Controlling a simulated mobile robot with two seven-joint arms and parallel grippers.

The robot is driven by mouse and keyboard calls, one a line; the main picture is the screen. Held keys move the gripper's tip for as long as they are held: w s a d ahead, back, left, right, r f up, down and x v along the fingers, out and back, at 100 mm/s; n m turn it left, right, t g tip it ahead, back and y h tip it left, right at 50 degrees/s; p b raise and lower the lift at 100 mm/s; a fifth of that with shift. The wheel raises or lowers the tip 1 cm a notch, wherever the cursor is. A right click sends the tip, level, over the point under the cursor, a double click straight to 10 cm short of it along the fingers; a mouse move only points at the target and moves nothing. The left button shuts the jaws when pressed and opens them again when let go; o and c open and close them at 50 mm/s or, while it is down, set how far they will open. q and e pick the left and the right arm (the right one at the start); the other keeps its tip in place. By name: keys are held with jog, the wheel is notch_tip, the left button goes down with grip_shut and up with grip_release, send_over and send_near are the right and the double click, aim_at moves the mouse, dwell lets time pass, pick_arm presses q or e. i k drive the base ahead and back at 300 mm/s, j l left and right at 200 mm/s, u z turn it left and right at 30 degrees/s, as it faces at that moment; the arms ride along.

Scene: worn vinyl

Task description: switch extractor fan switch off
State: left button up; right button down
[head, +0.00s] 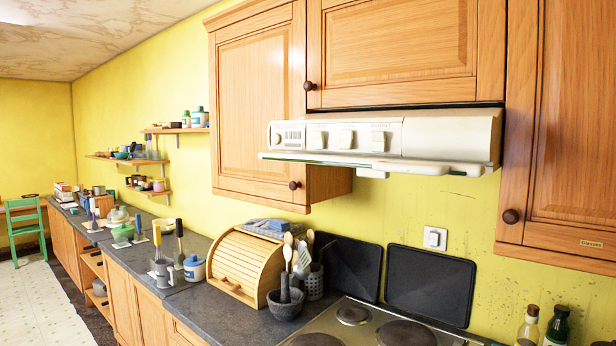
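A cream extractor hood (450,135) is mounted under the wooden wall cabinets at the upper right. Its front panel carries several small switches or controls, among them a square one (379,140) at the right and another (346,139) beside it. A white wall switch (435,238) sits on the yellow wall below the hood, above the dark hob covers. I cannot tell from this view whether any of these is on or off, nor which one works the fan. Neither of my grippers is in view.
Below the hood is a hob (353,315) with dark covers (430,284) leaning behind it. A wooden bread bin (232,265) and a mortar (286,304) stand left of it. Bottles (557,326) stand at the right. The air before the hood looks clear.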

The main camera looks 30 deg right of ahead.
aim_at(346, 136)
jog(key=z, duration=1.2)
